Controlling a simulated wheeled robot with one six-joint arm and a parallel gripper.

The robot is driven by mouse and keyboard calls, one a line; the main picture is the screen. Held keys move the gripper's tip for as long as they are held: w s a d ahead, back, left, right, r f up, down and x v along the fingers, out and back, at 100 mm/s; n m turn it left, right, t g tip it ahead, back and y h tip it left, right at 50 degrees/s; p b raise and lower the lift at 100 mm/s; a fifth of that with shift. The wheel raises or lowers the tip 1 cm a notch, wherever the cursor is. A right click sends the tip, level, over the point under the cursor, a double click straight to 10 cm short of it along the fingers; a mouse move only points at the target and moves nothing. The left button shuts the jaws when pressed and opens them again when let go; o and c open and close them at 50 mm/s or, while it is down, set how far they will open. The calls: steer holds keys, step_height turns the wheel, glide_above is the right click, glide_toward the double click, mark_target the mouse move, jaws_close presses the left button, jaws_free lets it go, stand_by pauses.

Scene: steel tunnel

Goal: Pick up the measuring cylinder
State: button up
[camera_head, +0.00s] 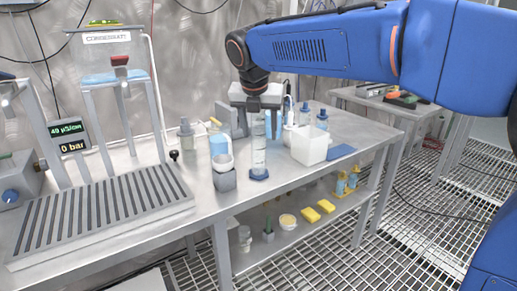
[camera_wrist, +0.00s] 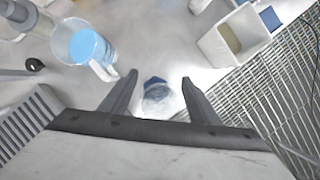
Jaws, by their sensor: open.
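The measuring cylinder (camera_head: 259,155) is a clear, tall tube with a blue base. It stands upright near the front edge of the steel bench. My gripper (camera_head: 258,112) points down over its upper end. In the wrist view, my gripper (camera_wrist: 159,79) has its two dark fingers spread apart. The measuring cylinder (camera_wrist: 157,97) shows between them, seen from above with its blue foot. I cannot tell whether either finger touches it.
A grey block with a white cup (camera_head: 224,170) stands just left of the cylinder, with a blue-filled jug (camera_wrist: 88,47) behind it. A white bin (camera_head: 310,145) stands to the right. Several bottles stand behind. The bench's front edge is close, above a lower shelf.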

jaws_close()
